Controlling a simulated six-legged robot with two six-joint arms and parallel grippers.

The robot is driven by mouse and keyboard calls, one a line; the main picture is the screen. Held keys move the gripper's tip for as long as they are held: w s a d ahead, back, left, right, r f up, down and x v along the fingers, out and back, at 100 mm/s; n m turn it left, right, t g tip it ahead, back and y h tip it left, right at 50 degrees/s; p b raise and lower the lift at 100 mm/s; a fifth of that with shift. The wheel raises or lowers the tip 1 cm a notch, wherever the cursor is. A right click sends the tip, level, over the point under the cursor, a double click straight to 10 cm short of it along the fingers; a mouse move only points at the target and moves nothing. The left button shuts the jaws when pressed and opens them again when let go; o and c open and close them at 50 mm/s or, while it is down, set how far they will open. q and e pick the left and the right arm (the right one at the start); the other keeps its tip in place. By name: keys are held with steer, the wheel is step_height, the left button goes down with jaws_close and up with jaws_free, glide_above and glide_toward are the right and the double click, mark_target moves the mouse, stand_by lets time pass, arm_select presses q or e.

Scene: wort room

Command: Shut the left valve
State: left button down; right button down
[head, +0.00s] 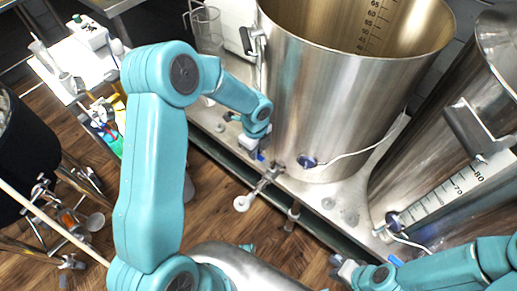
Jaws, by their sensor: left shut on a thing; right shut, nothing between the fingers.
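The left valve (268,179) is a small metal fitting low on the front of the large steel kettle (325,110). Its outlet points down and left and ends in a pale round disc (242,203). My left gripper (257,154) reaches down from above and is shut on the valve's blue handle, right at the valve. The fingers and my arm hide most of the handle, so its exact angle cannot be told. My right gripper (343,268) is at the lower right, shut and empty, apart from the left valve.
A second steel vessel (440,130) with a level scale stands at the right. Round probes with cables (308,161) sit on both vessels. A metal stand edge (225,150) runs under the kettle. A white table (75,65) with small items is at the upper left. Wooden floor shows below.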

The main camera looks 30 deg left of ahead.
arm_select(q)
steer(key=shift+w, duration=0.1)
stand_by(0.3)
steer(key=c, duration=1)
jaws_free()
steer(key=shift+d, duration=0.1)
steer(key=shift+c, duration=0.2)
steer(key=shift+r, duration=0.1)
step_height(320, 180, up, 16)
steer(key=p, duration=0.2)
steer(key=shift+r, duration=0.1)
steer(key=s+d+f+n+h+p, duration=0.2)
steer(key=s+d+f+n, duration=0.25)
steer(key=f, duration=0.25)
steer(key=s+d+f+n+h+p, duration=0.1)
steer(key=s+d+f+n, duration=0.3)
steer(key=d+f+n, duration=0.25)
steer(key=s+d+f+n, duration=0.1)
steer(key=s+f+n, duration=0.1)
steer(key=s+n, duration=0.3)
steer(key=s+d+f+n+h+p, duration=0.1)
steer(key=s+f+n, duration=0.2)
steer(key=s+n, duration=0.2)
steer(key=shift+s+d+f+n, duration=0.15)
steer(key=shift+d+f+n, duration=0.15)
steer(key=shift+n, duration=0.2)
